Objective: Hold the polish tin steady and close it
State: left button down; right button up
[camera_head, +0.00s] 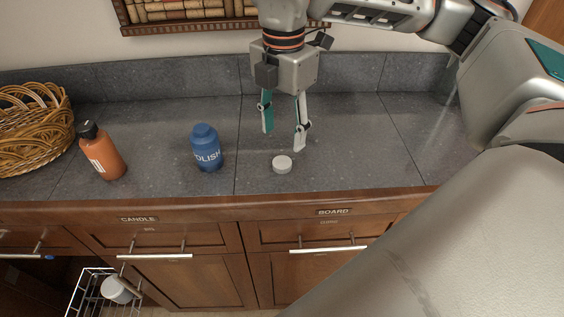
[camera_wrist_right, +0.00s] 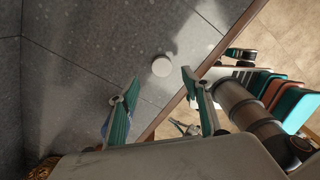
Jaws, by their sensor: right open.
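The blue polish tin (camera_head: 206,150), bottle-shaped and marked with white letters, stands upright on the grey counter in the head view. A small round white lid-like piece (camera_head: 282,164) lies on the counter to its right; it also shows in the right wrist view (camera_wrist_right: 161,66). My right gripper (camera_head: 283,138) is open and empty, pointing down above and just behind the white piece. Its two fingers (camera_wrist_right: 160,80) are spread apart in the right wrist view. The tin's top is blue; I cannot tell whether it is open. My left gripper is not in view.
An orange bottle (camera_head: 102,153) with a black top stands left of the tin, beside a wicker basket (camera_head: 32,130). The counter's wooden front edge (camera_head: 300,200) runs close in front of the white piece. Below are drawers and a wire rack (camera_head: 90,297). Counter right of the gripper is clear.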

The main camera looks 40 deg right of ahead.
aim_at(284, 160)
jog(key=shift+f, duration=1.05)
jog(key=shift+f, duration=0.1)
notch_tip(284, 160, down, 5)
jog(key=shift+s+f, duration=0.1)
jog(key=c, duration=0.8)
